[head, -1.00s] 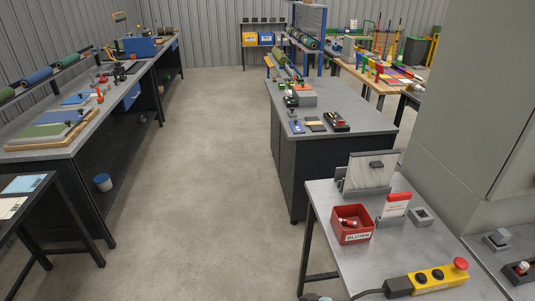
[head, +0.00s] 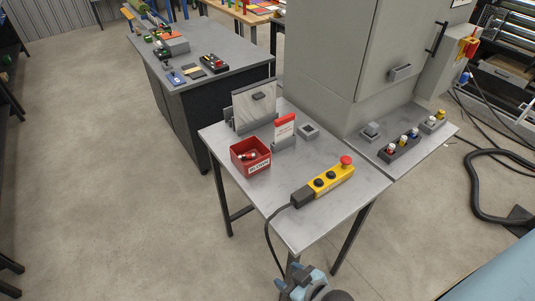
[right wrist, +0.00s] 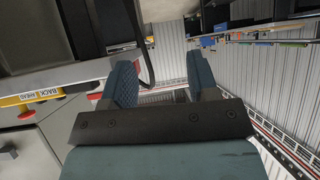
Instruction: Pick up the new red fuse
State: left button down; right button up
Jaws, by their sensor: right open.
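A dark rack (head: 398,150) stands on the grey side surface at the right of the head view. It holds several small fuses with coloured ends. The one at its near left end looks white and red, a red fuse (head: 391,149); whether it is new cannot be read. A red bin (head: 250,156) labelled BLOWN holds small red and white pieces. My right gripper (head: 300,280) is low at the bottom of the head view, in front of the small table and well away from the rack. Its fingers are apart and empty in the right wrist view (right wrist: 163,85). My left gripper is not seen.
A tall grey cabinet (head: 325,60) stands behind. A black cable lies on the right floor.

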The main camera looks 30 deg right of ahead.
aim_at(392, 146)
jog(key=z, duration=1.9)
